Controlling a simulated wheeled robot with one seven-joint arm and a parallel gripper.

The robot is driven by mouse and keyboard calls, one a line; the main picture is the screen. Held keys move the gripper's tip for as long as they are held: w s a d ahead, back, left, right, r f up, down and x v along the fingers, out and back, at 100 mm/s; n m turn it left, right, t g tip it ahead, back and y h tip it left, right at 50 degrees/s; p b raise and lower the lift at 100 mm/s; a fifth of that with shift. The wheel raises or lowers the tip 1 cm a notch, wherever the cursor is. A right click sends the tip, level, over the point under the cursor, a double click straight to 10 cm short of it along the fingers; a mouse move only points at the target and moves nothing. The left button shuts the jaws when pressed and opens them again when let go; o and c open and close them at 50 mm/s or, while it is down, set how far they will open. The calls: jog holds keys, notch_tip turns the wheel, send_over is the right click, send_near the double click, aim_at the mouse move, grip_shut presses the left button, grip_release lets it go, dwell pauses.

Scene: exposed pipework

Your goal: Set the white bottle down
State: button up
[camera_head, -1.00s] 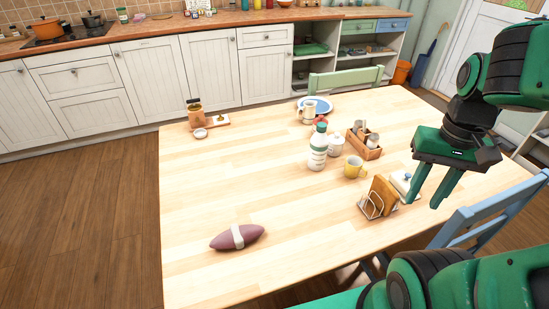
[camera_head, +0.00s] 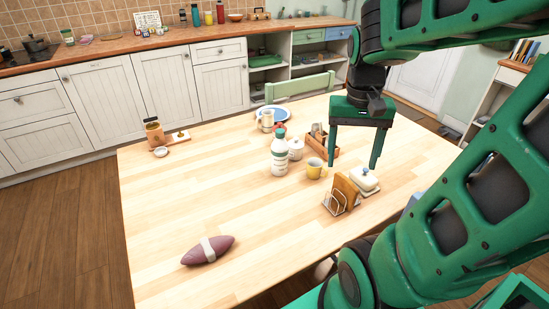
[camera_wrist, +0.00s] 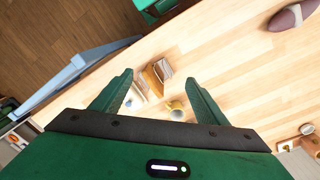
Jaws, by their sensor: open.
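A white jar (camera_head: 296,149), a wooden caddy (camera_head: 325,145), the toast rack (camera_head: 343,194) and a butter dish (camera_head: 365,181) stand near the bottle. A purple wrapped object (camera_head: 208,250) lies at the front left. The table's left middle is clear.

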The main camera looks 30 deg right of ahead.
jog(key=w+m, duration=0.2)
jog(key=w, duration=1.1)
jog(key=m, duration=0.3)
send_near(280, 144)
jog(key=shift+w+d+f+y, duration=0.3)
jog(key=shift+w+d+f, duration=0.2)
jog(key=shift+w+d, duration=0.3)
jog(key=shift+f, duration=0.3)
notch_tip(280, 144, down, 10)
jog(key=shift+f, duration=0.1)
grip_shut()
